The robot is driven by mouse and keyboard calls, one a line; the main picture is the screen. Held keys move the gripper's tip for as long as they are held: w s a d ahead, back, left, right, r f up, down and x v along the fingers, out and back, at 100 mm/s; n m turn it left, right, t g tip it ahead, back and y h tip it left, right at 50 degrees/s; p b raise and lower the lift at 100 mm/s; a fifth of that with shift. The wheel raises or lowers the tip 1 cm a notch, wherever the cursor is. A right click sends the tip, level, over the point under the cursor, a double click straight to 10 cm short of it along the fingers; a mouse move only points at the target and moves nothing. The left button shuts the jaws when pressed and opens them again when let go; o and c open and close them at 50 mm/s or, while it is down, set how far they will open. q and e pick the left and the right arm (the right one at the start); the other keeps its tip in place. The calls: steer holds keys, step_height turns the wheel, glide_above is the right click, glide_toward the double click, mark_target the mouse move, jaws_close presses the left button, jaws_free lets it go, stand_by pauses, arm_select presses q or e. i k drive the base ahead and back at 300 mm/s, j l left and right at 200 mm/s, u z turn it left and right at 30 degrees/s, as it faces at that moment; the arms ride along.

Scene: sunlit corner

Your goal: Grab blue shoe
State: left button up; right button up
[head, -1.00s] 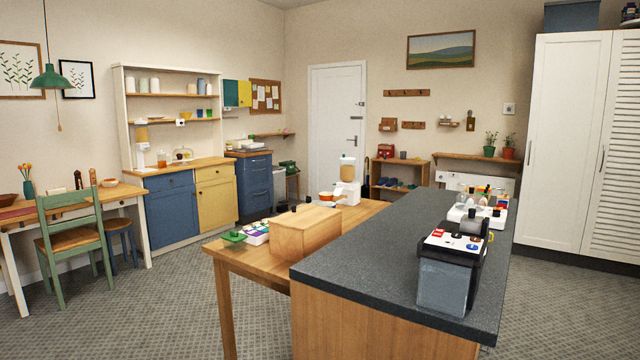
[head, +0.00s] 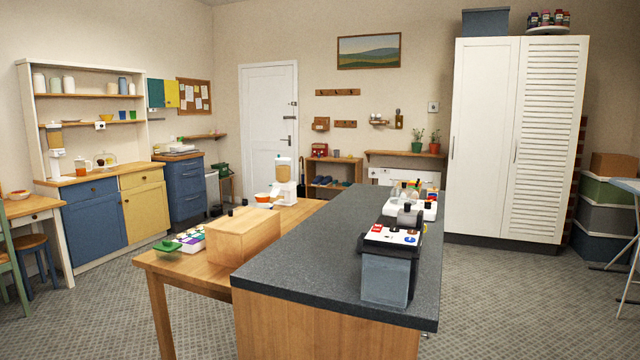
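Small blue shapes that look like shoes (head: 325,180) sit on the lower level of a low wooden rack (head: 343,160) against the back wall, right of the white door. They are far off and small, so I cannot make out each shoe clearly. The near counter and wooden table hide the lower part of the rack. Neither of my grippers shows in the head view.
A dark-topped counter (head: 300,265) and a wooden table (head: 160,262) stand between me and the rack. A food dispenser (head: 284,180) stands on the table. A white wardrobe (head: 480,140) is at right. Carpet is clear to the left and right of the counter.

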mark_target(318, 179)
steer(key=i+j+u, duration=0.3)
steer(key=u, duration=0.15)
steer(key=i+j+u, duration=0.15)
steer(key=i+u, duration=1.15)
steer(key=i, duration=0.15)
steer(key=i+u, duration=0.35)
steer(key=i, duration=1.3)
steer(key=i+z, duration=0.15)
steer(key=i, duration=0.4)
steer(key=i+j+z, duration=0.2)
steer(key=i, duration=0.4)
steer(key=i+l+z, duration=0.1)
steer(key=i+z, duration=0.25)
steer(key=i, duration=0.15)
steer(key=i+z, duration=0.85)
steer(key=i+j+z, duration=0.1)
steer(key=i+z, duration=0.3)
steer(key=i, duration=0.05)
